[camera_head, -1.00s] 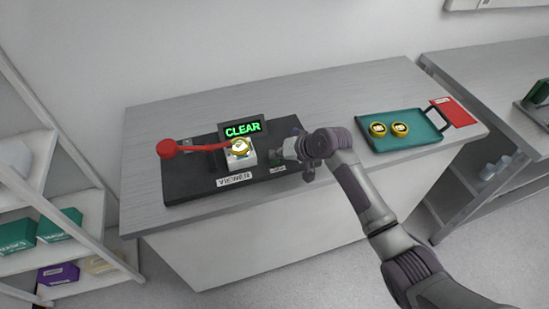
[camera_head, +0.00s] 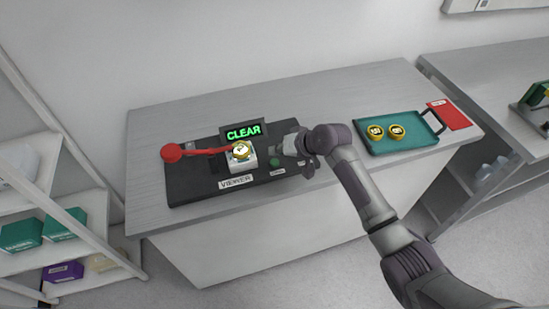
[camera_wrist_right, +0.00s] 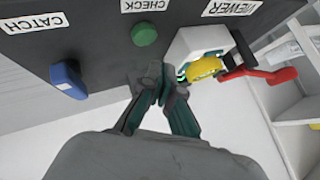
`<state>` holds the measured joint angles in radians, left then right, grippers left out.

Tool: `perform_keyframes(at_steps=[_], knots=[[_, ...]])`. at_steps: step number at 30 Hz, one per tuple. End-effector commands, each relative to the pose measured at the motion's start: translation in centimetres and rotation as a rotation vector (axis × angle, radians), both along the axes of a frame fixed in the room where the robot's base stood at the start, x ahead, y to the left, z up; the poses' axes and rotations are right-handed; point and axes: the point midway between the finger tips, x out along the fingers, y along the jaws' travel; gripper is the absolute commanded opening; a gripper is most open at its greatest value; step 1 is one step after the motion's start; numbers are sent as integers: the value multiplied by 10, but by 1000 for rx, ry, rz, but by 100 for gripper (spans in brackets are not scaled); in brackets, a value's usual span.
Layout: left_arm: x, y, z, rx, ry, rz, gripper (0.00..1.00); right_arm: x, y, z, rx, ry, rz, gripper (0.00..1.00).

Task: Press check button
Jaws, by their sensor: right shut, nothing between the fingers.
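The green round check button (camera_wrist_right: 144,34) stands on the black viewer base (camera_head: 195,187), under a CHECK label in the right wrist view. In the head view the button (camera_head: 275,162) shows just beside my fingers. My right gripper (camera_head: 284,147) is shut and empty, close to the button and apart from it in the wrist view, where its fingertips (camera_wrist_right: 160,84) show below the button. The white viewer block (camera_wrist_right: 190,46) holds a yellow round piece (camera_wrist_right: 205,67). The display (camera_head: 243,132) reads CLEAR in green. My left gripper is out of view.
A red-knobbed lever (camera_head: 171,153) reaches to the viewer from the left. A blue catch (camera_wrist_right: 68,80) sits on the base near my fingers. A teal tray (camera_head: 398,147) with two yellow pieces and a red card (camera_head: 449,115) lie to the right. Bare grey table separates base and tray.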

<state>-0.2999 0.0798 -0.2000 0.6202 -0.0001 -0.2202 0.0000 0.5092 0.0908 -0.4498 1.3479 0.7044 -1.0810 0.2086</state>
Motion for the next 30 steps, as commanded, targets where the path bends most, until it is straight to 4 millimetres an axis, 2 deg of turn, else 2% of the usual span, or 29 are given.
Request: perform_keyframes(at_steps=[1, 9, 30], knots=[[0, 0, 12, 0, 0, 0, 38, 0, 0, 12, 0, 0, 0, 0], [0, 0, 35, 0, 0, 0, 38, 0, 0, 35, 0, 0, 0, 0], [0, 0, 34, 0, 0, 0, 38, 0, 0, 34, 0, 0, 0, 0]])
